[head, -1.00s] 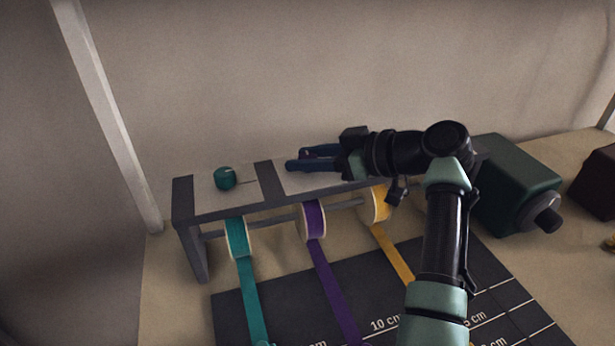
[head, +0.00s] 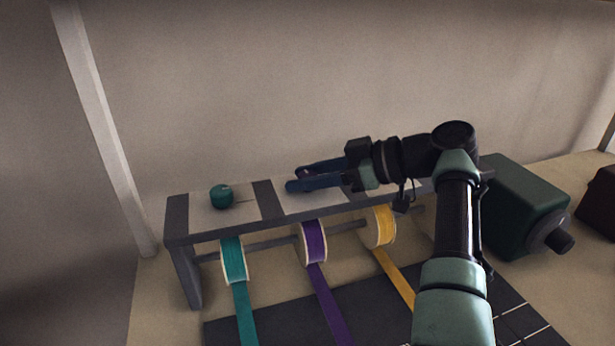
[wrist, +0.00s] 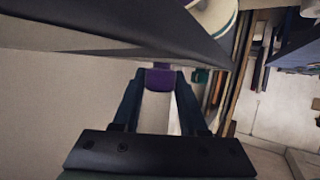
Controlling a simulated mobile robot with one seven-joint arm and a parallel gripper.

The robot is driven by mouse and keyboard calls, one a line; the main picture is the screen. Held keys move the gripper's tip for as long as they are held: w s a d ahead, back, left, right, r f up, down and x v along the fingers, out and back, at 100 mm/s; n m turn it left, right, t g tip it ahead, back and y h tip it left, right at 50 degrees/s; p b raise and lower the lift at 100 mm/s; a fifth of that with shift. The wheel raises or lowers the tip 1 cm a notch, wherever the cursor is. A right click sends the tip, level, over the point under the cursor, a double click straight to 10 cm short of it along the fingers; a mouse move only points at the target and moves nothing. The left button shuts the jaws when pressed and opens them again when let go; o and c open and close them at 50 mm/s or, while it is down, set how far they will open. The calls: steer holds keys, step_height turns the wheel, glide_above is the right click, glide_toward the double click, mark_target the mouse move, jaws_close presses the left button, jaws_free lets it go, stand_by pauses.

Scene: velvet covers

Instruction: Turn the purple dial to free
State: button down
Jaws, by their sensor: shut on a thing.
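The purple dial (wrist: 160,78) sits between the two fingertips of my gripper (wrist: 160,84) in the wrist view, and the gripper is shut on it. In the head view my gripper (head: 291,180) reaches in from the right, low over the middle pale panel of the rack. The fingers there hide the dial, so its pointer and any "free" mark cannot be read.
The dark rack (head: 179,217) carries a teal dial (head: 221,196) on its left panel. Teal (head: 234,260), purple (head: 314,243) and yellow (head: 381,227) ribbon spools hang below, ribbons running over a dark mat (head: 280,325). A dark green box (head: 515,200) stands right.

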steer(key=shift+s+f, duration=0.1)
steer(key=shift+f, duration=0.05)
steer(key=shift+c, duration=2.2)
jaws_free()
steer(key=shift+a, duration=0.1)
steer(key=v, duration=1.3)
steer(key=shift+p, duration=0.35)
